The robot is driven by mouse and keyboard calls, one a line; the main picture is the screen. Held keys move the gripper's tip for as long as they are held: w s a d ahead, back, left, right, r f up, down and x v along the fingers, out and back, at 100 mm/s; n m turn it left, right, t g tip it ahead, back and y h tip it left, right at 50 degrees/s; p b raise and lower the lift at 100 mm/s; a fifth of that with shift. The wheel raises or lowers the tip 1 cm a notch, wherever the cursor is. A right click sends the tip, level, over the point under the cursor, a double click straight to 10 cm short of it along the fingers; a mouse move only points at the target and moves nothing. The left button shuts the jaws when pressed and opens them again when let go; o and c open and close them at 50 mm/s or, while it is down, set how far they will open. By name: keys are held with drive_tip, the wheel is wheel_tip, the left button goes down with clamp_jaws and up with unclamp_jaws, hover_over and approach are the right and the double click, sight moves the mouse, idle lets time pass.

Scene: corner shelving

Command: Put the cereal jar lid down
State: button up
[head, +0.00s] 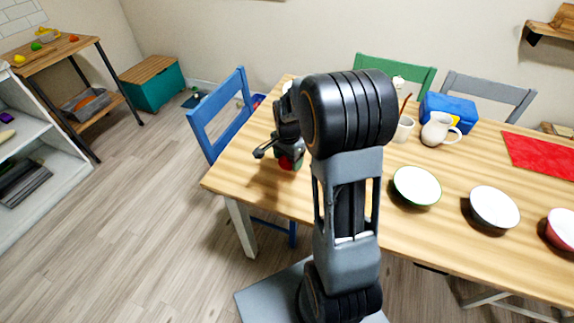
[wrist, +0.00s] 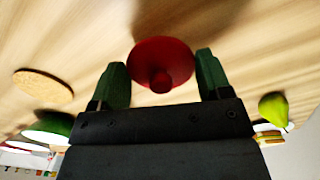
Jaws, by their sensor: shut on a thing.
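The cereal jar lid (wrist: 172,52) is a red disc with a round knob, and in the wrist view it lies between the green fingers of my gripper (wrist: 161,62). The fingers are shut on its rim from both sides. In the head view my gripper (head: 288,160) is low over the left end of the wooden table (head: 240,178), with a bit of the red lid (head: 285,163) showing under it. My arm covers part of that area. I cannot tell whether the lid touches the table. I cannot make out the jar itself.
The wrist view shows a round cork mat (wrist: 43,84), a green-rimmed bowl (wrist: 48,127) and a green pear (wrist: 273,107). The head view shows a white bowl (head: 417,186), a white jug (head: 438,129), a red cloth (head: 540,158) and a blue chair (head: 225,115). The table's near left corner is bare.

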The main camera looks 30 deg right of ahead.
sight(287, 165)
drive_tip(key=shift+w+f, duration=0.5)
drive_tip(key=shift+f, duration=1.65)
drive_tip(key=shift+f+b, duration=0.15)
drive_tip(key=shift+b, duration=0.15)
drive_tip(key=o, duration=0.9)
